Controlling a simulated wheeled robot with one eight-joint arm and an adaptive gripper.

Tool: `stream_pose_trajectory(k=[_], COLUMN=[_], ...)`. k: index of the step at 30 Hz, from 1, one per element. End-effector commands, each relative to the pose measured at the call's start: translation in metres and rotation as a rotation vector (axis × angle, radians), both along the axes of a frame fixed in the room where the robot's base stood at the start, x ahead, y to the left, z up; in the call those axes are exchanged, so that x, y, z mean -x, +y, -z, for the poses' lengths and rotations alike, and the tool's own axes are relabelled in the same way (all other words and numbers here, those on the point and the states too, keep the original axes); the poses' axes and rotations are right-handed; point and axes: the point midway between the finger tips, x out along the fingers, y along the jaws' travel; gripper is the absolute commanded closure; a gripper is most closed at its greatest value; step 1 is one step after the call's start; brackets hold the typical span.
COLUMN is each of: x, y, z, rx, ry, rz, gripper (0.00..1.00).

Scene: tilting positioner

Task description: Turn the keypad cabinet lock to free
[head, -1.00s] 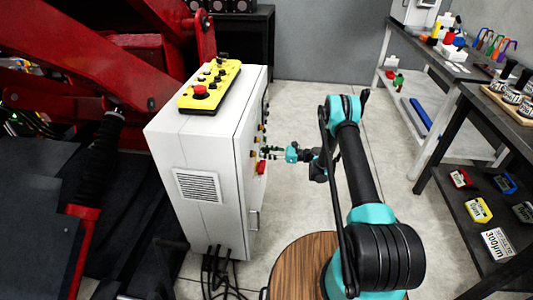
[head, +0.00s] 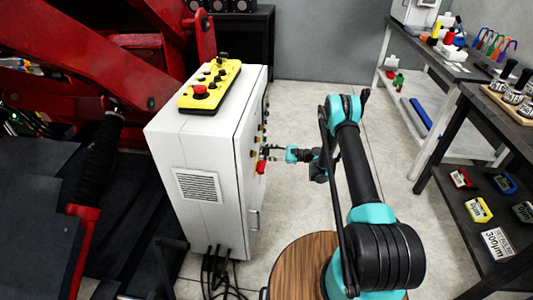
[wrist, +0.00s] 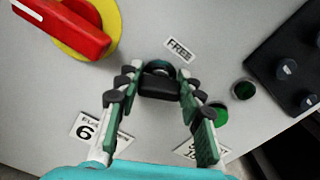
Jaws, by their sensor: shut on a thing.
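In the wrist view, a small black knob (wrist: 160,86) on the grey cabinet face sits between the fingertips of my gripper (wrist: 157,82), which is shut on it. A white FREE label (wrist: 178,49) is just above the knob, slightly to the right. A dark green ring shows behind the knob. The knob's pointer mark is not clear, so I cannot tell its exact setting. In the head view, my gripper (head: 274,153) reaches the door side of the white cabinet (head: 200,150); the knob itself is too small to make out there.
In the wrist view, a red rotary handle (wrist: 68,25) on a yellow disc is at upper left. A yellow control box (head: 210,87) lies on the cabinet top.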

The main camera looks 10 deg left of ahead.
Motion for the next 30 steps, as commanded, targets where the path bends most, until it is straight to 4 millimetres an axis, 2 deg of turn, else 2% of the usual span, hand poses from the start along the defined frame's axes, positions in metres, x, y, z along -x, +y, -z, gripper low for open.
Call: stream_pose_trajectory(k=[30], x=[0.0031], y=[0.0000], z=[0.0040], rx=[0.032], ry=[-0.931], rz=[-0.001], gripper=[0.92])
